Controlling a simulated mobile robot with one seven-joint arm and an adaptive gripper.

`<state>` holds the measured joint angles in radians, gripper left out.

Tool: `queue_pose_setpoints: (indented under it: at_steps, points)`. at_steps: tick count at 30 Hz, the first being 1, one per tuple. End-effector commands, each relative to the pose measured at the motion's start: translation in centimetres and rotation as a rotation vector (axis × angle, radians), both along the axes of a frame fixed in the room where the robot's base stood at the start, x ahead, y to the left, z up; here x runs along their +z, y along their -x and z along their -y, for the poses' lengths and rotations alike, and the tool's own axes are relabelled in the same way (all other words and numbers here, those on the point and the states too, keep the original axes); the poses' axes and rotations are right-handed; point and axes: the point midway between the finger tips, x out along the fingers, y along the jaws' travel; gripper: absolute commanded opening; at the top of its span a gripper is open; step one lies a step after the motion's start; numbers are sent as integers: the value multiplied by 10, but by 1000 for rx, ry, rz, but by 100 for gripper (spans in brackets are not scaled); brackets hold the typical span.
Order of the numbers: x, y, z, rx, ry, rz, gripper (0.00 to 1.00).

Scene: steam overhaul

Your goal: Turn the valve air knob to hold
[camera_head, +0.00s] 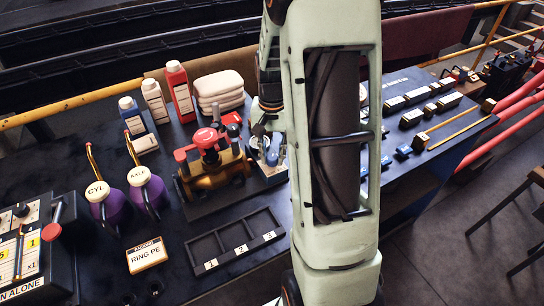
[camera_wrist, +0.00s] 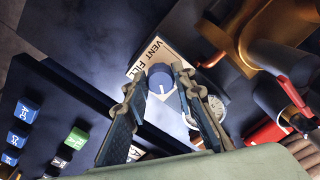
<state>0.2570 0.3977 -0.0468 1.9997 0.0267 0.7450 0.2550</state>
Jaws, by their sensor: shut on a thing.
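The valve air knob (camera_wrist: 160,76) is a round dark blue knob with a white pointer line, seen in the wrist view. It sits on a light panel (camera_wrist: 143,69) whose visible lettering reads VENT and FILL; the rest of the lettering is hidden. My gripper (camera_wrist: 157,84) has one fingertip on each side of the knob and is shut on it. In the head view my gripper (camera_head: 266,128) is by the panel beside the brass valve, and my arm hides much of that spot.
A brass valve body with red caps (camera_head: 210,165) stands just left of the panel. A round gauge (camera_wrist: 216,107) is right of the knob. Bottles (camera_head: 180,92) and folded cloths (camera_head: 219,88) stand behind. A three-slot tray (camera_head: 212,264) lies in front. Small blocks (camera_head: 420,110) line the right bench.

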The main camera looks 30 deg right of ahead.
Motion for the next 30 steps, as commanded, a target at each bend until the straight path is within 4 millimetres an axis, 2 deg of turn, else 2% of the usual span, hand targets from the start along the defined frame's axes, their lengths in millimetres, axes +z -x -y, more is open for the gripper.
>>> queue_pose_setpoints:
  at_steps: [15, 22, 30]
  points:
    - [0, 0, 1, 454, 0, 1, 0]
    - [0, 0, 1, 581, 0, 2, 0]
    - [1, 0, 1, 651, 1, 2, 0]
